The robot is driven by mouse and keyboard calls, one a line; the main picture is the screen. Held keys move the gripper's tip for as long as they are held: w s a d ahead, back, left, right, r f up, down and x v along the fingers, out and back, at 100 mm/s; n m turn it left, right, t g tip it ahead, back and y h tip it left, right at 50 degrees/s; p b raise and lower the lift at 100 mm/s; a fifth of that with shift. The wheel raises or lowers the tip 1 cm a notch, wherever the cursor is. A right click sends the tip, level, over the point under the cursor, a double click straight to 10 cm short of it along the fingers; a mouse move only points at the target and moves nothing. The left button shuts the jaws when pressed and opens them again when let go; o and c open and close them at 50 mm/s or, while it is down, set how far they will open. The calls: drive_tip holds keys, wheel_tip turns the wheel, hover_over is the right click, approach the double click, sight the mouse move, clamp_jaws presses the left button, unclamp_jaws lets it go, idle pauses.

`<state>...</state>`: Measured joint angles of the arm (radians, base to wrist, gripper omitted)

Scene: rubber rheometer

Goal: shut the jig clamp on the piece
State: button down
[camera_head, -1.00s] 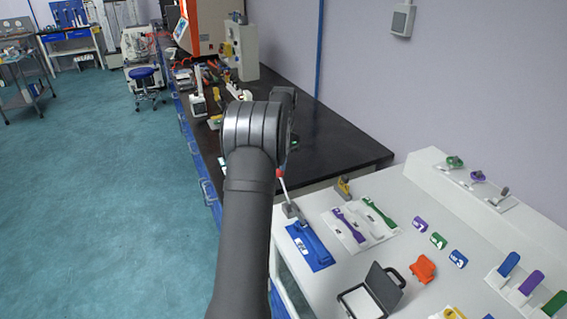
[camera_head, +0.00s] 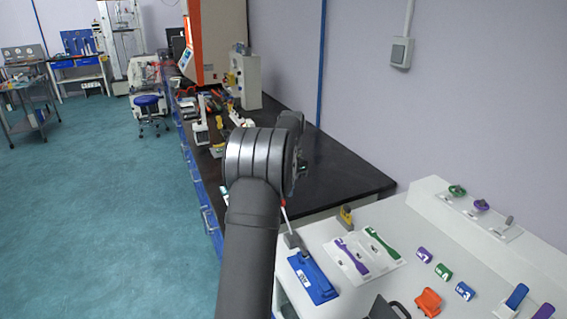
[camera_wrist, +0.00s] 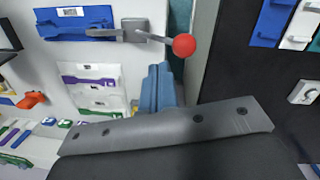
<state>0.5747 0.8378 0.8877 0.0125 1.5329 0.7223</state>
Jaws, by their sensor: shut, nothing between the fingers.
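The blue jig piece (camera_head: 313,278) lies at the left edge of the white bench, and it also shows at top left in the wrist view (camera_wrist: 62,25). The grey clamp (camera_head: 291,240) sits at its far end; its lever slopes up to a red knob (camera_wrist: 184,45). In the wrist view a grey bar (camera_wrist: 103,32) reaches from the clamp over the piece's edge; I cannot tell if it touches. My gripper (camera_wrist: 158,72) has its blue fingers shut and empty, just below the knob in the picture, apparently apart from it. In the head view my arm hides the fingers.
A white panel with purple and green strips (camera_head: 362,252) lies right of the jig. A yellow-and-grey part (camera_head: 346,216) stands behind it. A dark bench (camera_head: 345,165) adjoins beyond. Small coloured blocks (camera_head: 443,272) and an orange part (camera_head: 428,302) lie farther right.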

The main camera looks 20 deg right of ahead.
drive_tip(key=w+r, duration=0.5)
drive_tip(key=r, duration=0.3)
drive_tip(key=shift+w+d+r, duration=0.2)
drive_tip(key=shift+w+d, duration=0.15)
drive_tip(key=shift+d, duration=0.05)
idle(0.4)
drive_tip(key=s+f, duration=0.5)
drive_tip(key=f, duration=0.3)
drive_tip(key=shift+s+a, duration=0.35)
idle(0.3)
drive_tip(key=shift+w+r, duration=2.9)
drive_tip(key=shift+r, duration=1.15)
drive_tip(key=s+f+t, duration=0.1)
drive_tip(key=s+f, duration=0.7)
drive_tip(key=f, duration=0.1)
drive_tip(key=s+f+t, duration=0.2)
drive_tip(key=s+t, duration=0.3)
drive_tip(key=s, duration=0.7)
drive_tip(key=shift+s, duration=0.4)
